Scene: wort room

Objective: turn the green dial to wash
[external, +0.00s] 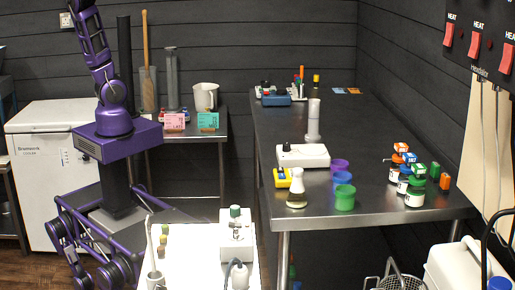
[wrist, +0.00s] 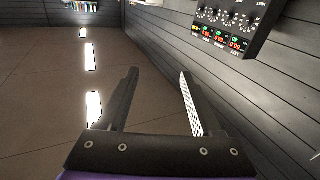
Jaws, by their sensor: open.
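No dial that I can clearly tell is green shows in either view. A dark control panel (wrist: 228,24) with several round dials and small lit red, green and yellow displays is on the wall at the upper right of the wrist view; its labels are too small to read. A white box (external: 236,246) in the front of the external view has a green round piece (external: 235,212) on top; I cannot tell whether it is a dial. My gripper (wrist: 158,75) is open and empty, apart from the panel. It is out of frame in the external view.
A steel table (external: 270,190) bears a white box with a black knob (external: 303,155), cups and jars. A white chest cooler (external: 40,150) stands at the left. Red heat switches (external: 473,45) are on the right wall.

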